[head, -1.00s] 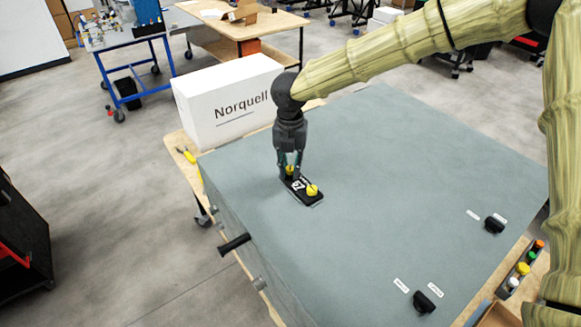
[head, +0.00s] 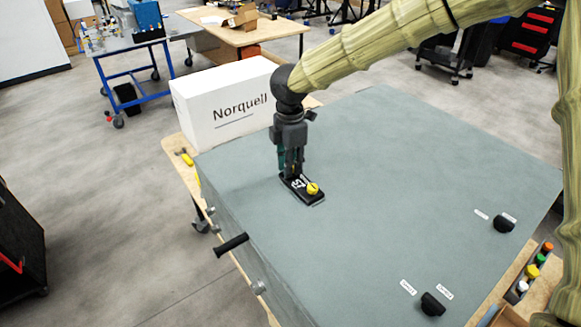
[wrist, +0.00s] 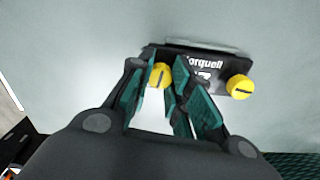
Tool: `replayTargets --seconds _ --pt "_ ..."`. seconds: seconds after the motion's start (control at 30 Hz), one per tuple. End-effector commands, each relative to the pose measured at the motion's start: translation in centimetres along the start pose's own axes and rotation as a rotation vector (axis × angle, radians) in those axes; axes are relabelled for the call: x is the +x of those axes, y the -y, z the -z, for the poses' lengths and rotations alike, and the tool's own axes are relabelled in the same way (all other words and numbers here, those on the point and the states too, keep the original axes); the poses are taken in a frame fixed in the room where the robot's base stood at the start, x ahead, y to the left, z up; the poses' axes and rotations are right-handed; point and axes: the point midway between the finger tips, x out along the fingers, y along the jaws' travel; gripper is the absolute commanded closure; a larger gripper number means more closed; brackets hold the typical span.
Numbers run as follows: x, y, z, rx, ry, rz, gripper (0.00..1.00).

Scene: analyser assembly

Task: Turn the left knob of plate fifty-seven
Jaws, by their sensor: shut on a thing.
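Plate fifty-seven (head: 304,192) is a small black plate with white lettering, lying on the grey-green panel (head: 400,180). It also shows in the wrist view (wrist: 205,67), with "Norquell" upright and the number partly hidden. Its left knob (wrist: 160,75) is yellow with a dark slot that looks close to upright. My gripper (wrist: 165,85) is shut on that knob, one teal finger pad on each side. In the head view my gripper (head: 290,172) hides the left knob.
A white Norquell box (head: 228,102) stands behind the panel. Two black knobs (head: 432,304) (head: 504,223) with small labels are on the panel's right part. A black handle (head: 232,245) sticks out at the front-left edge. The panel's middle is clear.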

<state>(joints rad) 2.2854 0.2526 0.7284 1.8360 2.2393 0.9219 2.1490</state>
Motion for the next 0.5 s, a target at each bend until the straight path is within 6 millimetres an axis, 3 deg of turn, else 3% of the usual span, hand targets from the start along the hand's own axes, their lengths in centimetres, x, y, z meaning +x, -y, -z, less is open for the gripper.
replayTargets --seconds 0.5 --pt "-0.27 -0.43 -0.21 0.492 0.001 -0.013 1.00"
